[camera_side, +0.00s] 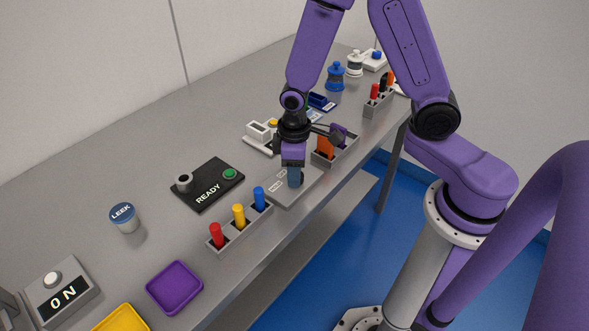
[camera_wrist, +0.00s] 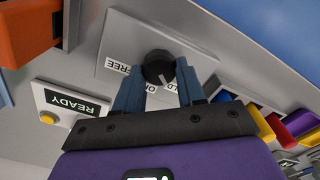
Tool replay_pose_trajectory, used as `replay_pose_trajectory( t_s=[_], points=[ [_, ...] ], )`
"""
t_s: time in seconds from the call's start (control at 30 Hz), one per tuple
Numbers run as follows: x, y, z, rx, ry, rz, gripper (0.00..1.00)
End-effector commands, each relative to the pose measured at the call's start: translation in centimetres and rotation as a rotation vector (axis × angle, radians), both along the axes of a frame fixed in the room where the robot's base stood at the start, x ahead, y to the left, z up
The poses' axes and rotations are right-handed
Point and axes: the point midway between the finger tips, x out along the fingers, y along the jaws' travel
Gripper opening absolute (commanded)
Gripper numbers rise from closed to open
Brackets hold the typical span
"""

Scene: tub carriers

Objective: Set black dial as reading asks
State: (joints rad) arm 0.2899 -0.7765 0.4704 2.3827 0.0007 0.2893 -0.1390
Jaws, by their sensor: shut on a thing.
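The black dial (camera_wrist: 158,66) stands on a light grey plate (camera_wrist: 118,35) in the wrist view, with white labels beside it. One label reads FREE; two others are partly covered, one showing ON and one showing "OLD". A light mark on the dial seems to point toward the "OLD" label. My gripper (camera_wrist: 159,72) has its blue fingers closed on either side of the dial. In the side view, my gripper (camera_side: 294,178) is over the plate (camera_side: 285,194) and hides the dial. A white device's display (camera_wrist: 75,103) reads READY, beside a yellow button (camera_wrist: 48,118).
A black panel (camera_side: 207,196) marked READY carries a green button. A grey box (camera_side: 62,293) shows ON. A rack (camera_side: 232,238) of coloured pegs stands near the front edge, and an orange-handled item (camera_side: 325,148) stands close right of my gripper.

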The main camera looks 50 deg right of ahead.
Motion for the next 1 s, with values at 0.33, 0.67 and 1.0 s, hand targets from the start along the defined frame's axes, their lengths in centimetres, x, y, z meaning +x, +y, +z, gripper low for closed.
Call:
replay_pose_trajectory(
  t_s=[0.33, 0.67, 1.0],
  points=[
    [0.1, 0.0, 0.0, 0.0, -0.002, 0.003, 0.65],
    [0.1, 0.1, 1.1, 0.002, -0.005, 0.001, 0.65],
    [0.1, 0.1, 5.8, 0.004, -0.008, 0.001, 0.65]
  ],
)
